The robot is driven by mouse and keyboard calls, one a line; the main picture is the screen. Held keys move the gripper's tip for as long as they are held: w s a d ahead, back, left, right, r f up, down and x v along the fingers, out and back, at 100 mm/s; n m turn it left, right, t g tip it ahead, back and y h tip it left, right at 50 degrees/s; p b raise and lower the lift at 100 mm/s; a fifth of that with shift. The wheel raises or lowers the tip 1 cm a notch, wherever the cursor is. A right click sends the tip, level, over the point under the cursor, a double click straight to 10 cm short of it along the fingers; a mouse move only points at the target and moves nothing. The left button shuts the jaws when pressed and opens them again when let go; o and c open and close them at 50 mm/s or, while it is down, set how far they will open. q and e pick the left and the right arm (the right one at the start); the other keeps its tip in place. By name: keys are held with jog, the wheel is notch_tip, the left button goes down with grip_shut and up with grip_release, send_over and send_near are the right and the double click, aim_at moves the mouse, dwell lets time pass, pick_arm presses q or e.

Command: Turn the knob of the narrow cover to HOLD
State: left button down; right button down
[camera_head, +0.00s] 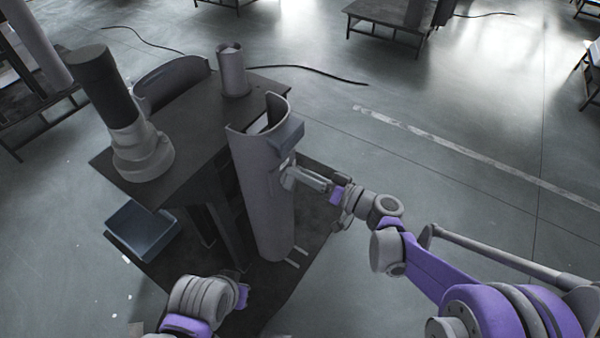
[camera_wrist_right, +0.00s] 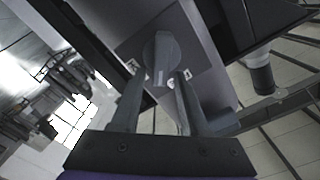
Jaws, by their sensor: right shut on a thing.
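The narrow cover (camera_head: 258,195) is a tall grey curved shell standing upright at the table's near right edge. My right gripper (camera_head: 290,180) reaches its right side from the right. In the right wrist view, a grey rounded knob (camera_wrist_right: 163,52) sits on a square plate (camera_wrist_right: 190,45) with small white labels on either side, too small to read. The fingers of my right gripper (camera_wrist_right: 161,92) are shut on the knob, one on each side. My left gripper (camera_head: 243,296) is low at the front, away from the cover; its fingers are hidden.
A dark table (camera_head: 190,125) carries a black-topped grey column (camera_head: 128,125) and a short grey cylinder (camera_head: 232,72). A blue-grey bin (camera_head: 143,228) is on the floor at left. The floor to the right is open.

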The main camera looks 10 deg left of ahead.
jog(key=m, duration=0.3)
jog(key=f+m, duration=0.1)
jog(key=m, duration=0.2)
jog(key=f+m+b, duration=0.1)
jog(key=m, duration=0.2)
jog(key=shift+w+d+m, duration=0.15)
jog(key=shift+w+m, duration=0.2)
jog(key=shift+m, duration=0.05)
dwell(0.4)
jog(key=c, duration=0.8)
grip_release()
jog(key=shift+o, duration=0.2)
jog(key=shift+r, duration=0.1)
jog(key=p+v, duration=0.1)
jog(key=v, duration=0.9)
jog(key=shift+s+d, duration=0.15)
jog(key=shift+d, duration=0.2)
